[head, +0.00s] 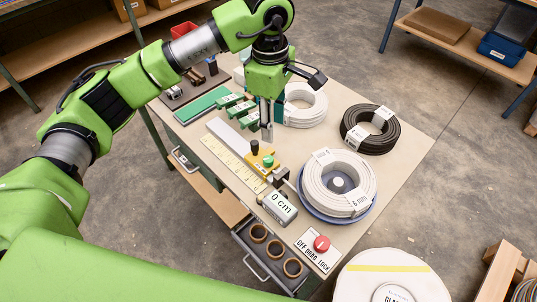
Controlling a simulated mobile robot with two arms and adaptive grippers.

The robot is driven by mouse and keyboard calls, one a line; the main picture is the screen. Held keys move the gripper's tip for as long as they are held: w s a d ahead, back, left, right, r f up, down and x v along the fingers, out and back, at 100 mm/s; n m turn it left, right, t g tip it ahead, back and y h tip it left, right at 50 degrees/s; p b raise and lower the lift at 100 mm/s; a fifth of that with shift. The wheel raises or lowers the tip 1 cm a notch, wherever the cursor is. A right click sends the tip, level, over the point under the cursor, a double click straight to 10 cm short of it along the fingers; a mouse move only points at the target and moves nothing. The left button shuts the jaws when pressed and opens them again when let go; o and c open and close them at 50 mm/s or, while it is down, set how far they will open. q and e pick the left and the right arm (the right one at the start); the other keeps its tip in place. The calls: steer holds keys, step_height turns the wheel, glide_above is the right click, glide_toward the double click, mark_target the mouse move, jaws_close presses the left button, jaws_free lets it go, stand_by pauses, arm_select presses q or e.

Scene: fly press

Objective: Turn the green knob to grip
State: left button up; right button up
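The green knob (268,161) sits on a yellow block (262,167) on the measuring bench, with a black knob (255,147) just behind it. My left gripper (267,132) points down from above, a little behind the black knob and apart from the green knob. Its fingers look narrow and partly overlap in this view, so how far apart they are is unclear. Nothing is seen held in it. A pale ruler strip (232,163) runs left of the block. My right gripper is out of view.
A counter (278,208) reading "0 cm" is in front of the block. A white cable coil (338,184) sits right, a black coil (370,129) behind it. A red knob (321,244) is on an "OFF DRAG LOCK" plate. Green blocks (229,100) stand behind left.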

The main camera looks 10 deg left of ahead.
mark_target(268, 159)
arm_select(q)
steer(key=shift+y, duration=0.3)
steer(key=f+p, duration=0.1)
steer(key=f, duration=0.3)
steer(key=f+p, duration=0.1)
steer(key=f, duration=0.4)
steer(key=a+f+p, duration=0.1)
steer(key=f, duration=0.3)
steer(key=shift+w+a+f, duration=0.1)
steer(key=shift+w+f, duration=0.05)
steer(key=shift+f, duration=0.1)
jaws_close()
